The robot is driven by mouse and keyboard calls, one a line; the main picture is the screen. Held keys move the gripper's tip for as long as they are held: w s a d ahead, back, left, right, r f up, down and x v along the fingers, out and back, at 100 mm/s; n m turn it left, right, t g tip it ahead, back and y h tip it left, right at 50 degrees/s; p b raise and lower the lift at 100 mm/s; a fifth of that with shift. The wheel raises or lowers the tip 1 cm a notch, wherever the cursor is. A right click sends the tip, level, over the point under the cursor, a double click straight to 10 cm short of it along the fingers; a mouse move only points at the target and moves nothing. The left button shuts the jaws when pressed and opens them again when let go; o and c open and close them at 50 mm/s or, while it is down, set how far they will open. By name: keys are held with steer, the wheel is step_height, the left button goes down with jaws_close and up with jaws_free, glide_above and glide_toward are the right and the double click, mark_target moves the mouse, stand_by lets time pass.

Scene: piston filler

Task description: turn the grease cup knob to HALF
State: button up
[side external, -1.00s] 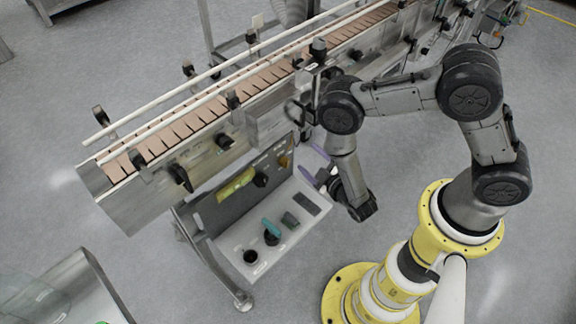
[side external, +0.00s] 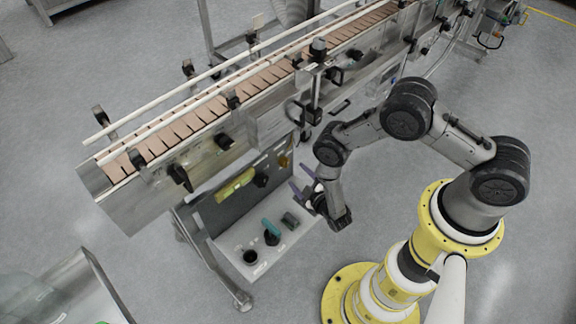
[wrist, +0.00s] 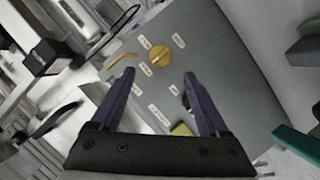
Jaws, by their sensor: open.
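A round brass knob (wrist: 160,54) with a slot across its face sits on the grey panel (wrist: 215,75) in the wrist view, ringed by small white labels too small to read. It looks like the grease cup knob, and it also shows on the panel in the side view (side external: 285,160). My gripper (wrist: 159,75) is open and empty, its two purple fingers spread and pointing at the panel. In the picture the knob lies just beyond and between the fingertips. In the side view my gripper (side external: 301,188) is in front of the panel, apart from the knob.
A black knob (side external: 261,179) and a yellow-green bar (side external: 235,185) are on the same panel. The shelf (side external: 262,246) below carries a teal-handled item (side external: 271,230), a dark block (side external: 290,221) and a black cup (side external: 250,257). The conveyor (side external: 220,110) runs above.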

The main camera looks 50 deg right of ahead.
mark_target(286, 164)
steer(key=x, duration=0.8)
jaws_close()
